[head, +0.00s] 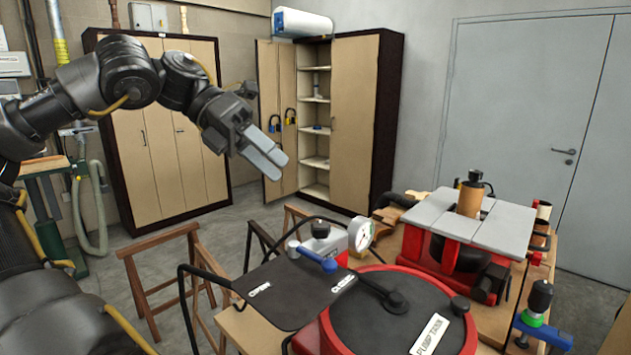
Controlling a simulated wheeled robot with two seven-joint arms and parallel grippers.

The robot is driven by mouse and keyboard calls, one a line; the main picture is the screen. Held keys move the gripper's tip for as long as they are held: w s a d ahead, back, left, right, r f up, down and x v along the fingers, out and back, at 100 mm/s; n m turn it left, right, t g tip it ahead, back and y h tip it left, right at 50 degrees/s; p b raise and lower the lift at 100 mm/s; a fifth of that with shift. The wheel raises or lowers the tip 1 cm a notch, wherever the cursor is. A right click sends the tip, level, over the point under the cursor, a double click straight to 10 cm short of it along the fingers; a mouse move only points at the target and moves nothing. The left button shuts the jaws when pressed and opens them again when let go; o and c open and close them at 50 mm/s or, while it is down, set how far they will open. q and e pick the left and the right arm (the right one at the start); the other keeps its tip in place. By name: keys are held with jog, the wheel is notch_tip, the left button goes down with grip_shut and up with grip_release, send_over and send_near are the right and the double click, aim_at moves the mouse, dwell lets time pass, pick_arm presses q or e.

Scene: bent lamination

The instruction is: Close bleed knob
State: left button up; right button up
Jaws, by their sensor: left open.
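My left gripper (275,160) is open and empty, in the air at upper centre, well above and behind the pump gear. A red tank (455,337) with a black lid (375,310) and a "PUMP TANK" label stands at the lower right. Behind it is a pressure gauge (361,233). A black knob (320,229) stands left of the gauge, above a blue lever (318,258). Another black knob (541,294) with a green collar is at the far right. I cannot tell which knob is the bleed knob. My right gripper is not in view.
A black panel (290,300) with two white labels lies left of the tank. A table-topped red machine (510,225) stands behind right on a wooden bench. Wooden trestles (165,275) stand at left. Cabinets (350,110) and a grey door (520,120) line the walls.

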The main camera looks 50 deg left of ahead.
aim_at(320, 224)
pick_arm(q)
jog(key=w+d+n+g+y+p, duration=0.1)
jog(key=w+d+n+y+p, duration=0.15)
jog(key=d+y, duration=0.35)
jog(key=w+f+y, duration=0.1)
jog(key=f, duration=0.2)
jog(key=w+f+y+p, duration=0.1)
jog(key=f, duration=0.2)
jog(key=w+a+f+y+p, duration=0.1)
jog(key=f, duration=0.3)
jog(key=shift+w, duration=0.2)
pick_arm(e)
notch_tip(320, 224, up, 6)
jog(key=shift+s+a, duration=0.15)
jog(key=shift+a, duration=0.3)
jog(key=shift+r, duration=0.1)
pick_arm(q)
jog(key=c, duration=1)
jog(key=shift+o, duration=0.2)
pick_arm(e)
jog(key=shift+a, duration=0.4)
